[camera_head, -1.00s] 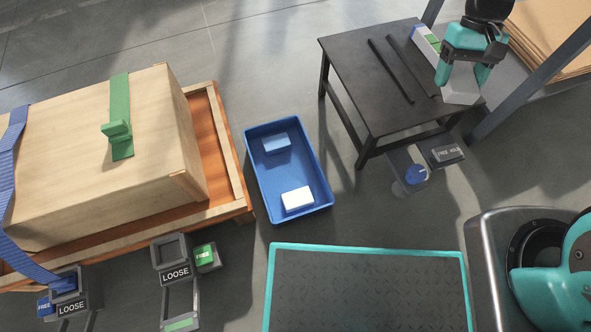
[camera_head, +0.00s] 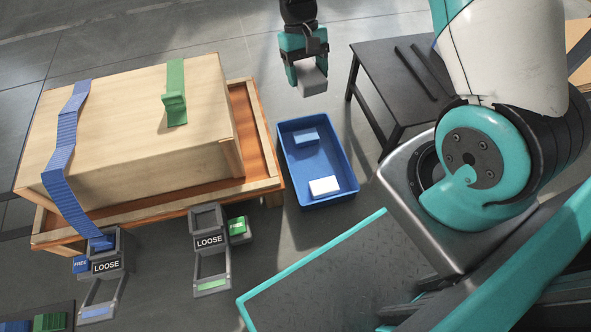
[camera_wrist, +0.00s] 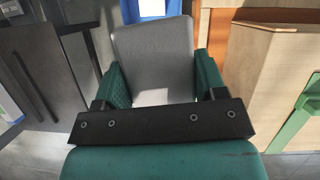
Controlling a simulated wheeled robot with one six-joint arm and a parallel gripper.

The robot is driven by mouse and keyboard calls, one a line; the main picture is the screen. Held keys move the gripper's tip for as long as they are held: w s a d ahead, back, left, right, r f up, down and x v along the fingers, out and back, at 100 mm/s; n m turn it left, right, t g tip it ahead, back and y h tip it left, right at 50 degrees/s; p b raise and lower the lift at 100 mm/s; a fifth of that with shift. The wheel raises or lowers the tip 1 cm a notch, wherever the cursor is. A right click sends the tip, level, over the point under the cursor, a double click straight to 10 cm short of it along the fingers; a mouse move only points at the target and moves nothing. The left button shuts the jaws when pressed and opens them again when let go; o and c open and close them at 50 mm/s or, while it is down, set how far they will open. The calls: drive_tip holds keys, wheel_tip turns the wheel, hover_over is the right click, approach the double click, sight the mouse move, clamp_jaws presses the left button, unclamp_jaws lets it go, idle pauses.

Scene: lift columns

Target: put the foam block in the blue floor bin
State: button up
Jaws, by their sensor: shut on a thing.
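My gripper (camera_head: 308,72) is shut on a grey foam block (camera_head: 311,80), held in the air beyond the far end of the blue floor bin (camera_head: 282,165). In the wrist view the foam block (camera_wrist: 153,62) fills the space between my two green fingers (camera_wrist: 160,85). Part of the blue bin (camera_wrist: 185,8) shows past the block at the top of the wrist view. Inside the bin are a blue block (camera_head: 306,142) towards the far end and a white block (camera_head: 323,187) towards the near end.
A large wooden crate (camera_head: 110,140) with a blue strap and a green strap sits on a wooden pallet left of the bin. A dark table (camera_head: 385,75) with black bars stands to the right. Boxes labelled LOOSE (camera_head: 209,240) stand in front of the crate.

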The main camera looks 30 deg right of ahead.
drive_tip(key=w+d+f+m+t+y+b, duration=0.1)
drive_tip(key=d+f+m+y+b, duration=0.1)
drive_tip(key=f+m, duration=0.35)
drive_tip(key=w+d+f+m+t+y+b, duration=0.1)
drive_tip(key=d+f+m+b, duration=0.15)
drive_tip(key=f, duration=0.65)
drive_tip(key=m+t+b, duration=0.2)
drive_tip(key=m+t, duration=0.2)
drive_tip(key=m, duration=0.7)
hover_over(311, 165)
drive_tip(key=d, duration=0.1)
wheel_tip(311, 165, down, 12)
drive_tip(key=shift+y, duration=0.4)
wheel_tip(311, 165, down, 14)
drive_tip(key=b, duration=0.7)
drive_tip(key=shift+s+d+f+b, duration=0.1)
drive_tip(key=shift+f+b, duration=0.15)
drive_tip(key=shift+b, duration=0.05)
drive_tip(key=shift+f+b, duration=1.4)
drive_tip(key=shift+f, duration=1.15)
drive_tip(key=shift+f, duration=0.15)
drive_tip(key=o, duration=0.9)
